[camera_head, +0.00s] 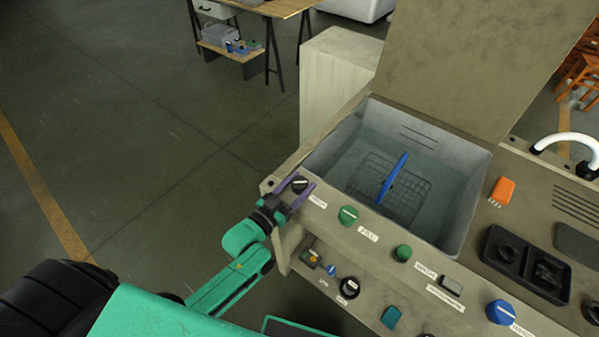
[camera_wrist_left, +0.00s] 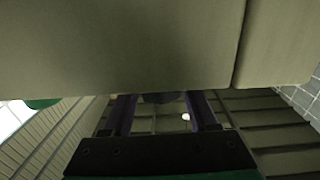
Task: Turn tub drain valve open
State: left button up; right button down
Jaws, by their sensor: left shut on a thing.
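The drain valve is a dark round knob (camera_head: 300,185) at the left front corner of the machine's top, beside a small label that is hard to read. My left gripper (camera_head: 299,189) has its purple fingers on either side of the knob and is shut on it. In the left wrist view the dark knob (camera_wrist_left: 163,98) shows partly between the fingers (camera_wrist_left: 163,112), under the machine's pale edge. The grey tub (camera_head: 455,157) lies behind the knob and holds water and a wire basket with a blue handle (camera_head: 393,177). My right gripper is not in view.
A green knob (camera_head: 348,215) sits just right of the drain knob, with another green knob (camera_head: 402,253) and a blue knob (camera_head: 501,312) further along. A lower shelf (camera_head: 325,278) with small controls lies below. Open floor (camera_head: 150,130) is at the left.

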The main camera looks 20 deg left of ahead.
pick_arm(q)
jog(key=shift+r+n+t+y+p, duration=0.1)
jog(key=shift+n+t+y+p, duration=0.3)
jog(key=shift+n+y, duration=0.6)
jog(key=shift+n+t+y+p, duration=0.2)
jog(key=shift+n+y+p, duration=0.4)
jog(key=shift+y, duration=0.8)
jog(key=o, duration=1.4)
jog(key=shift+c, duration=0.2)
